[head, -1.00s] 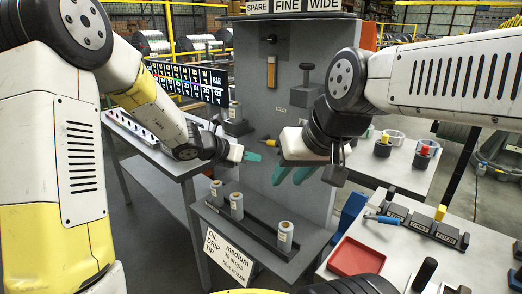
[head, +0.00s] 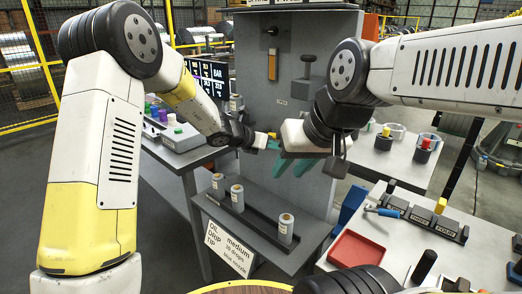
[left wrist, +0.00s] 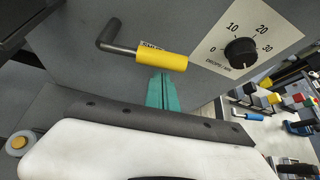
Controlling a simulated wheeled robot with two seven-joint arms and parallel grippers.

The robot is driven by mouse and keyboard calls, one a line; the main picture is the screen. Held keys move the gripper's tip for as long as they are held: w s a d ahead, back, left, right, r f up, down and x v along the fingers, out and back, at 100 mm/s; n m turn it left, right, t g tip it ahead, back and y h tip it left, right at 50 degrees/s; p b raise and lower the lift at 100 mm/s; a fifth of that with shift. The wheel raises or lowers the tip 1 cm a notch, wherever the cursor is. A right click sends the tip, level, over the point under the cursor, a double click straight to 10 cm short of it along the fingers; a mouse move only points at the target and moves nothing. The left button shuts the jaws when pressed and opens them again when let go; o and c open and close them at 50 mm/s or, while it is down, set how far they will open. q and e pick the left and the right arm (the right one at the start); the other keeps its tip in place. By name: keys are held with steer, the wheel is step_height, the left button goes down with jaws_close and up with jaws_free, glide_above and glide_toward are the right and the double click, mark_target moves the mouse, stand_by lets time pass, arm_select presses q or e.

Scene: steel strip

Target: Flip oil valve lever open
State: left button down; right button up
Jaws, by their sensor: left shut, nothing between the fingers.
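The lever is a bent dark rod with a yellow grip (left wrist: 160,65), mounted on the grey panel (head: 262,105). It fills the upper middle of the left wrist view; in the head view it is mostly hidden behind my left gripper. My left gripper (head: 272,144) is shut and empty. Its teal fingertips (left wrist: 161,90) are just below the yellow grip in the left wrist view, at or very near it; contact cannot be told. My right gripper (head: 293,167) is in front of the panel, its teal fingers apart, with nothing seen between them.
A black dial (left wrist: 240,52) marked 0 to 30 sits right of the lever. Several bottles (head: 286,228) stand on a shelf below my grippers. A red tray (head: 356,255) lies on the right table. A black T-shaped handle (head: 306,70) stands out from the upper panel.

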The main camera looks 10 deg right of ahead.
arm_select(q)
steer(key=shift+w+r, duration=0.1)
steer(key=shift+r, duration=0.3)
steer(key=shift+r, duration=0.1)
steer(key=w+a+r+n+g+h, duration=0.4)
steer(key=w+r+n+h, duration=0.1)
steer(key=r+n, duration=0.3)
steer(key=shift+n+h, duration=0.5)
steer(key=shift+h, duration=0.3)
stand_by(0.4)
steer(key=shift+w+a, duration=0.1)
steer(key=shift+w, duration=0.15)
stand_by(0.3)
